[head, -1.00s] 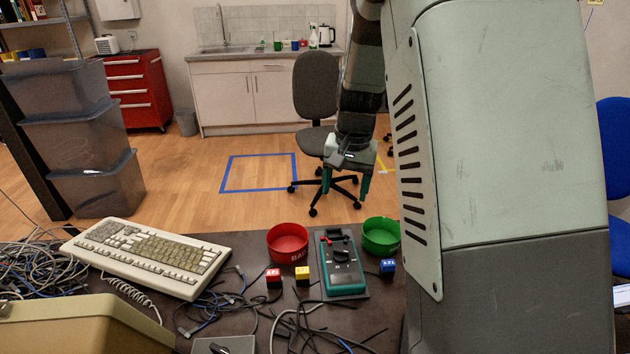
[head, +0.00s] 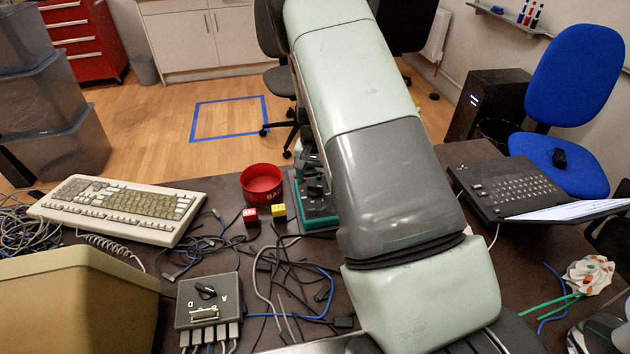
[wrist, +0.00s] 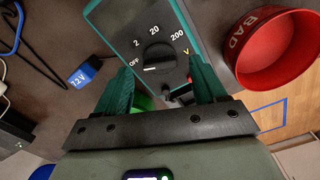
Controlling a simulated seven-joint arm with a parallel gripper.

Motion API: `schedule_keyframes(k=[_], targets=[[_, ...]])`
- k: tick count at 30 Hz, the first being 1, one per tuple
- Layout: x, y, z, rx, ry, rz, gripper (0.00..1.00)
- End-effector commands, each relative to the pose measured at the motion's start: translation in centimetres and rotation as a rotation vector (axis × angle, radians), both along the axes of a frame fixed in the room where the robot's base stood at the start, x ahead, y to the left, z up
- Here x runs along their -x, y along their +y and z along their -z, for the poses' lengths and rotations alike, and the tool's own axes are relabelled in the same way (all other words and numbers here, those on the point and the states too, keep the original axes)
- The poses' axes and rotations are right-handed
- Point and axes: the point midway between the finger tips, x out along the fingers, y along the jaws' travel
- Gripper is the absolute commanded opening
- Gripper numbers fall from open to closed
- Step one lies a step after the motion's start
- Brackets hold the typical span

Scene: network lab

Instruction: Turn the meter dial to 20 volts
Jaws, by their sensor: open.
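The meter (wrist: 112,22) is a dark-faced box with a green edge, lying on the table. Its black round dial (wrist: 158,56) is in plain view in the wrist view, with OFF, 2, 20 and 200 marked around it. The dial's white mark is on its lower left, towards the OFF side. My gripper (wrist: 158,66) is open, its two green fingers apart on either side of the dial, with nothing between them; I cannot tell whether they touch it. In the head view my arm hides part of the meter (head: 318,208).
A red BAD bowl (head: 262,183) stands left of the meter, with red (head: 250,216) and yellow (head: 279,212) blocks nearby. Cables and a grey switch box (head: 207,300) lie in front.

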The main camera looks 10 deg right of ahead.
Motion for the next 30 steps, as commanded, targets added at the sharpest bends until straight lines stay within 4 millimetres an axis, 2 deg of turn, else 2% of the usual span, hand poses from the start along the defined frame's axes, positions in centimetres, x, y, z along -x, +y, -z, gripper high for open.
schedule_keyframes(k=[4, 14, 25, 30], targets=[[-0.02, -0.01, 1.27, 0.0, -0.001, 0.0, 0.7], [-0.02, 0.01, 1.55, -0.001, -0.001, 0.0, 0.7], [-0.01, 0.02, 1.53, 0.0, -0.001, 0.0, 0.14], [0.0, 0.02, 1.53, 0.0, 0.0, 0.008, 0.14]])
